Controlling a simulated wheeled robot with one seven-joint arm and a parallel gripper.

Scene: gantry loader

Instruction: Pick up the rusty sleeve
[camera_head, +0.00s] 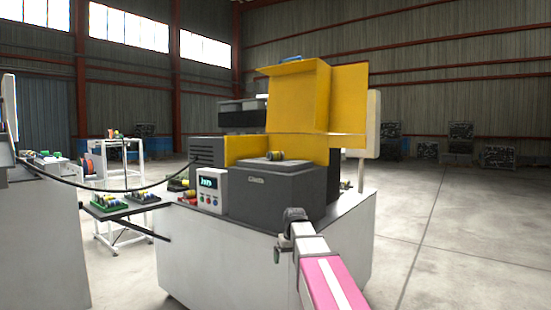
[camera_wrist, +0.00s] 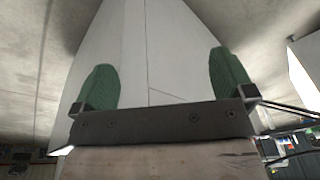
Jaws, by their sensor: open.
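My gripper (camera_wrist: 162,68) is open in the wrist view, with its two green-padded fingers wide apart and nothing between them. Behind the fingers is a pale, flat surface. In the head view my pink and white arm reaches in front of the white machine cabinet. No part in view can be clearly told as the rusty sleeve. A small yellowish-brown cylindrical part (camera_head: 275,155) lies on top of the dark machine housing (camera_head: 275,192), beyond my arm. It is too small to tell whether it is the sleeve.
A grey control box (camera_head: 211,190) with a lit display stands left of the housing. A yellow guard (camera_head: 298,98) rises behind it. A dark tray (camera_head: 122,204) with several coloured parts juts out left. A black cable (camera_head: 110,188) hangs across. Open floor (camera_head: 460,240) lies right.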

